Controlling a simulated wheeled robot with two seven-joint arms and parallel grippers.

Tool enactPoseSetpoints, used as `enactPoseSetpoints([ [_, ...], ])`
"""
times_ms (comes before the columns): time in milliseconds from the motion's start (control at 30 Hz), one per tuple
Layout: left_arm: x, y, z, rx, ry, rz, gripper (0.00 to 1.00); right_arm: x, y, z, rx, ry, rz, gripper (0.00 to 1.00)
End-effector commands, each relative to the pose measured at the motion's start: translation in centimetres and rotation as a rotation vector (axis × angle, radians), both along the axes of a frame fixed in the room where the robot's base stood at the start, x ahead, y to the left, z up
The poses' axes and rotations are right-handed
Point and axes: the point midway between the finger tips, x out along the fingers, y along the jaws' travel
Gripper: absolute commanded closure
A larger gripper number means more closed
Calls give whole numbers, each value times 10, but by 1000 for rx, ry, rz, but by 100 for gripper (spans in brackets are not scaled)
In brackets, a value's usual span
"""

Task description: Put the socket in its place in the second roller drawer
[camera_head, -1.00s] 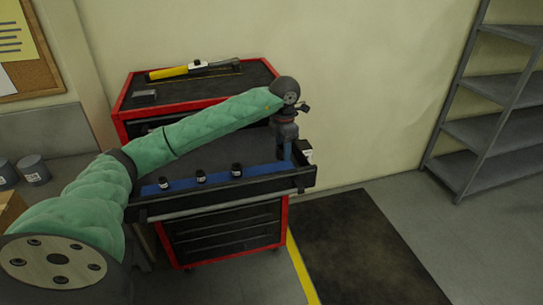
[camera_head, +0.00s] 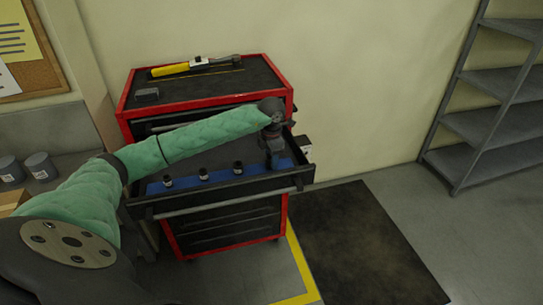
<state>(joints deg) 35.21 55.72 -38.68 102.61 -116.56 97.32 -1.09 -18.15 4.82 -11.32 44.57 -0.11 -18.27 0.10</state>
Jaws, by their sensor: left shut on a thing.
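My left gripper (camera_head: 276,163) points down at the right end of the open drawer (camera_head: 225,199) of the red and black roller cabinet (camera_head: 243,232). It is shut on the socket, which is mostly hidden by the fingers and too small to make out. The drawer holds a blue strip (camera_head: 220,176) along its front. Three dark sockets stand on the strip in a row: a left one (camera_head: 168,181), a middle one (camera_head: 203,174) and a right one (camera_head: 238,167). The gripper is to the right of this row. My right gripper is not in view.
On the cabinet top lie a yellow-handled tool (camera_head: 190,67) and a small dark block (camera_head: 147,94). Two grey cans (camera_head: 40,166) stand on the bench at left. A grey shelf (camera_head: 490,128) stands at right. A dark mat (camera_head: 365,240) covers clear floor.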

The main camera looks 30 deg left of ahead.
Motion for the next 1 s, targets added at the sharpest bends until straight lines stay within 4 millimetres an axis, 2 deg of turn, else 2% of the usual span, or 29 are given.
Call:
enactPoseSetpoints([
  [467,0,0,-2,0,0,0,88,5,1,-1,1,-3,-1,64],
  [500,0,0,-2,0,0,0,57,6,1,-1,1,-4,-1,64],
  [600,0,0,-2,0,0,0,39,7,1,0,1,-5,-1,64],
  [1000,0,0,1,0,0,0,39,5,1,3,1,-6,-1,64],
])
